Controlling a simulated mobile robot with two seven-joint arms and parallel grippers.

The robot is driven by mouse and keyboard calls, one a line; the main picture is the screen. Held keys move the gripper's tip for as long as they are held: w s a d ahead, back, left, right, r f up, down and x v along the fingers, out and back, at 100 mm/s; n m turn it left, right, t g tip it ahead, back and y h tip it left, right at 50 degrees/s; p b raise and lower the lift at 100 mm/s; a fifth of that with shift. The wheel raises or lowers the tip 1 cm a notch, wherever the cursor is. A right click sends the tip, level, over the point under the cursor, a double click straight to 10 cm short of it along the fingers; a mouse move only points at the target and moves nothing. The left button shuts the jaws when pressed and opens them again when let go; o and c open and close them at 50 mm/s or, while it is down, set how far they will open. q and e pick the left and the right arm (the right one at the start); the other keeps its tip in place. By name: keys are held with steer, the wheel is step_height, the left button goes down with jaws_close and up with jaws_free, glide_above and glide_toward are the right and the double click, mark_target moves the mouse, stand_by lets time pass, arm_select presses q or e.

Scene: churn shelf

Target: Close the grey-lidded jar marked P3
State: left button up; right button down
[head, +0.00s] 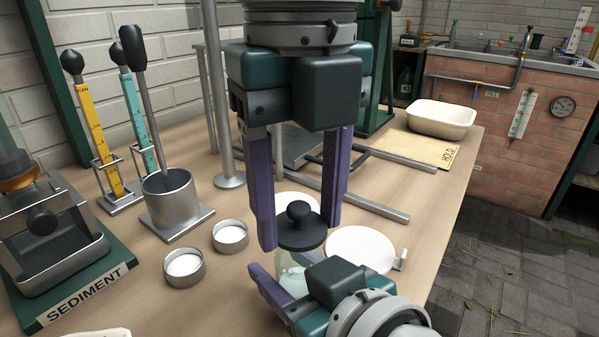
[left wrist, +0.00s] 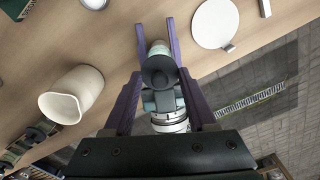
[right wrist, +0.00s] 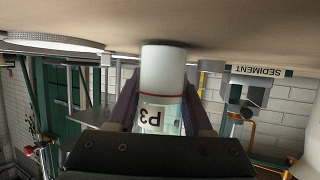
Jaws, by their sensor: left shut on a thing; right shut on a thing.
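The dark grey lid (head: 302,234) with its round knob sits between the purple fingers of my left gripper (head: 301,236), which comes down from above and is shut on it. The lid also shows in the left wrist view (left wrist: 158,72). The glass jar (head: 291,278) is directly below the lid, partly hidden by my right gripper (head: 275,290). In the right wrist view the jar (right wrist: 163,85) shows a white lower part, a red line and the label P3 (right wrist: 152,117). My right gripper is shut on it from the side. I cannot tell whether the lid touches the rim.
A white round plate (head: 360,249) lies right of the jar, and two small metal dishes (head: 230,236) lie left. A metal pot (head: 170,196) and a SEDIMENT stand (head: 60,260) are farther left. A board marked HOLD (head: 418,148) with a cream basin (head: 441,119) is at the back right.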

arm_select(q)
steer(key=shift+f, duration=0.1)
steer(key=shift+f, duration=0.8)
steer(key=shift+f, duration=0.65)
steer(key=o, duration=1.4)
steer(key=shift+r, duration=0.1)
step_height(320, 180, up, 12)
